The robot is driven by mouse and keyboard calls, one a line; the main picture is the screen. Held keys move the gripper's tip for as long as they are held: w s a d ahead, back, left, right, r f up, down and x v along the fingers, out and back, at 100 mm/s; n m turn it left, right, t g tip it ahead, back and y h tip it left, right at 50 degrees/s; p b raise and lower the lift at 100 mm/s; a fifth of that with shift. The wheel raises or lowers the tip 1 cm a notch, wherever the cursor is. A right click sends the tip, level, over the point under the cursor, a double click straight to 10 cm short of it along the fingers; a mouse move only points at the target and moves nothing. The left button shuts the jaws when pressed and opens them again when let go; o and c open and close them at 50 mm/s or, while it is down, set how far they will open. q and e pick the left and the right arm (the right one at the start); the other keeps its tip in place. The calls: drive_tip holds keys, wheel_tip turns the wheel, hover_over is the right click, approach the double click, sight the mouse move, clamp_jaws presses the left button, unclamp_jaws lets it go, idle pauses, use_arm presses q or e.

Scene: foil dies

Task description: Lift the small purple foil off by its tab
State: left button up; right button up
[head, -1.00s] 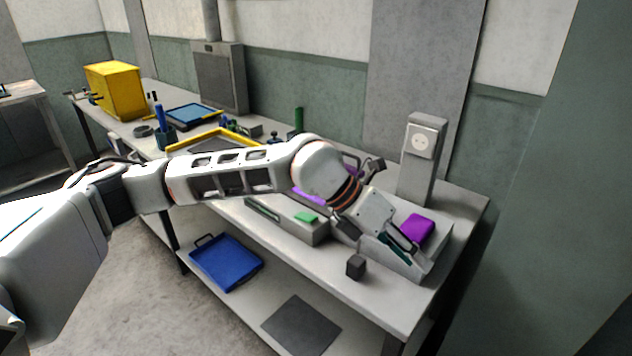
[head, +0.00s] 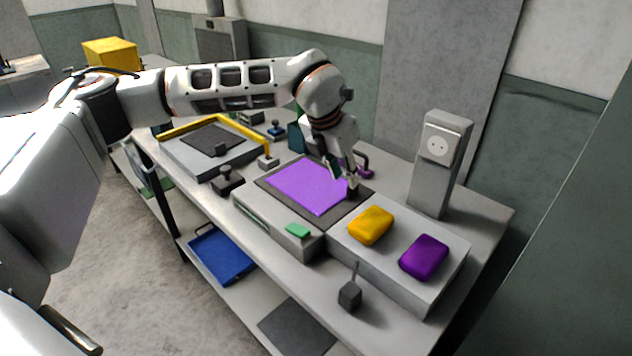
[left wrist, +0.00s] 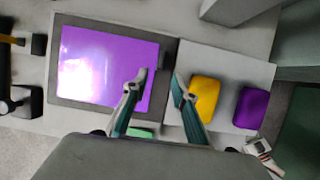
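A bright purple foil (head: 312,186) lies flat on a dark plate (head: 268,185) on top of a grey die block (head: 275,228). The foil also shows in the left wrist view (left wrist: 100,65). I cannot make out a separate tab on it. My left gripper (head: 345,180) hangs just over the foil's right edge and the dark border. In the left wrist view its two fingers (left wrist: 159,82) are apart with nothing between them; one tip overlaps the foil's right edge. Whether it touches cannot be told.
A yellow pad (head: 371,225) and a dark purple pad (head: 424,257) lie on a grey block (head: 385,266) at right. A socket post (head: 436,165) stands behind. A green piece (head: 298,230) sits at the die block's front. A yellow frame (head: 240,131) is at left.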

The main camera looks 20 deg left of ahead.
use_arm(q)
drive_tip(key=x, duration=0.6)
drive_tip(key=shift+w+r, duration=0.15)
drive_tip(key=shift+w, duration=0.1)
drive_tip(key=shift+r, duration=0.1)
clamp_jaws()
